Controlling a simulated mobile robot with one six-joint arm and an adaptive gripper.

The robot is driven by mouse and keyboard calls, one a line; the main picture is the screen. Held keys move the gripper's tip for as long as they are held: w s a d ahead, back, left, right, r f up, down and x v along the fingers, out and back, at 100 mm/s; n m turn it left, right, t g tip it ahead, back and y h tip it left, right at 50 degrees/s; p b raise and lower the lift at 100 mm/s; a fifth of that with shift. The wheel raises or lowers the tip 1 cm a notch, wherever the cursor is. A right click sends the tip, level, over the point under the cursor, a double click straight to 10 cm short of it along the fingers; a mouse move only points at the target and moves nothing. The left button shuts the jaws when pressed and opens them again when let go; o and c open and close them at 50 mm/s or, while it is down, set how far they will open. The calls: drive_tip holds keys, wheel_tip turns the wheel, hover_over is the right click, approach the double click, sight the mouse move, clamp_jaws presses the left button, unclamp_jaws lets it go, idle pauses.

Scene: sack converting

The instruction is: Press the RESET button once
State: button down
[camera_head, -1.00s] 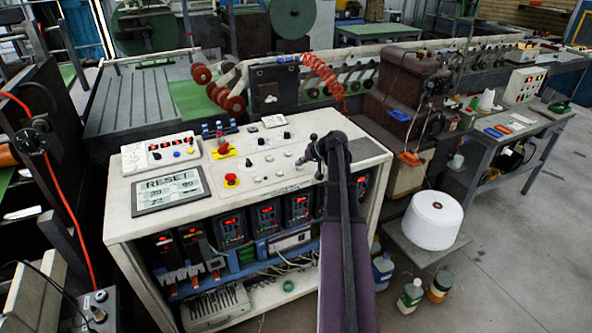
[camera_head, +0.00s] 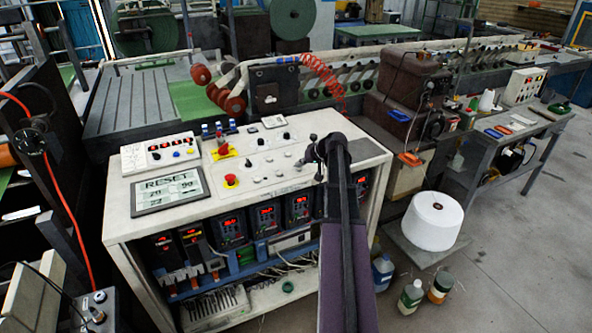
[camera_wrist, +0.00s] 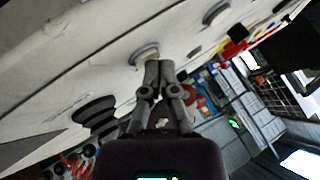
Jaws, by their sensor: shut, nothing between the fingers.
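A framed grey display (camera_head: 167,190) with the word RESET in large letters and smaller figures lies at the left of the white control console (camera_head: 120,215). Which button is the RESET button I cannot tell. My gripper (camera_head: 303,162) is shut and empty, low over the right part of the console top. In the wrist view the shut fingertips (camera_wrist: 160,66) are close to a pale round button (camera_wrist: 145,54) on the panel. Whether they touch it I cannot tell. My arm hides part of the console's right side.
A white spool (camera_head: 433,220) stands on the right.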

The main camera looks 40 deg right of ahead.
sight(300, 169)
drive_tip(key=shift+f, duration=0.2)
drive_tip(key=shift+r, duration=0.15)
idle(0.4)
drive_tip(key=shift+r+p, duration=0.7)
drive_tip(key=shift+r, duration=0.05)
drive_tip(key=shift+r+p, duration=2.5)
drive_tip(key=shift+p, duration=0.05)
drive_tip(key=shift+s, duration=0.1)
